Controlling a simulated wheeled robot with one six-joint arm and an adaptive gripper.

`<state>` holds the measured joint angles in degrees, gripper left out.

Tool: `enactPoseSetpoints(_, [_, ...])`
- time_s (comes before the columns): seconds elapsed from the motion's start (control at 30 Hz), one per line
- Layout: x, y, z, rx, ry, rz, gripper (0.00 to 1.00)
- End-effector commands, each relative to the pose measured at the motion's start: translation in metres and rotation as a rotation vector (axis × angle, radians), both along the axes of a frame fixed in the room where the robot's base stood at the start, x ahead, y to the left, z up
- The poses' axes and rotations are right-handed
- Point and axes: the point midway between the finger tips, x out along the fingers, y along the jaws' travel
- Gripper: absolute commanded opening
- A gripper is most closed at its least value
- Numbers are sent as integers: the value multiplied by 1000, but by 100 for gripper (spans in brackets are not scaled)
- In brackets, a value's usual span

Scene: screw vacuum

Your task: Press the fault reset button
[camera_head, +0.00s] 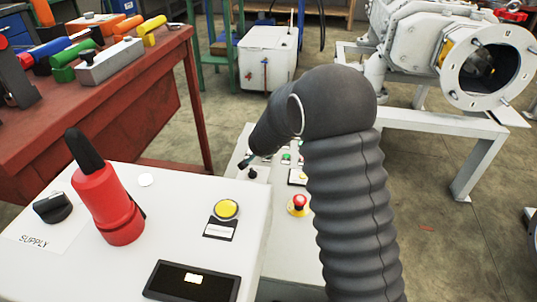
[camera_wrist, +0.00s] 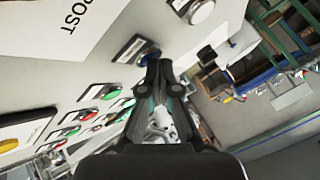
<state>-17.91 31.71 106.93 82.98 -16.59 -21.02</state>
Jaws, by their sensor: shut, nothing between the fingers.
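My gripper (camera_wrist: 160,68) is shut and empty in the wrist view. Its fingertips are in front of a dark blue button (camera_wrist: 150,54) on the pale control panel (camera_wrist: 75,72) and overlap part of it. I cannot tell whether they touch. A small dark-framed label (camera_wrist: 131,48) sits beside this button; its text is too small to read, so I cannot confirm it as the fault reset button. In the head view my gripper (camera_head: 246,161) shows only as a small dark tip over the panel (camera_head: 275,229), and my arm hides much of that panel.
Several green and red buttons (camera_wrist: 92,116) lie left of my gripper. A red mushroom button (camera_head: 298,203) is on the panel. The nearer cabinet (camera_head: 185,240) has a yellow button (camera_head: 227,209) and a red handle (camera_head: 120,213). A red workbench (camera_head: 140,100) stands at the left.

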Motion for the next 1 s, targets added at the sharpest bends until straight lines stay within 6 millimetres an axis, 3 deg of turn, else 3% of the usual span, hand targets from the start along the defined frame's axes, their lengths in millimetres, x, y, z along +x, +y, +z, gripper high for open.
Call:
enactPoseSetpoints(0.47, [0, 0, -1, 0, 1, 0, 0])
enactPoseSetpoints(1.0, [0, 0, 15, 0, 1, 0, 0])
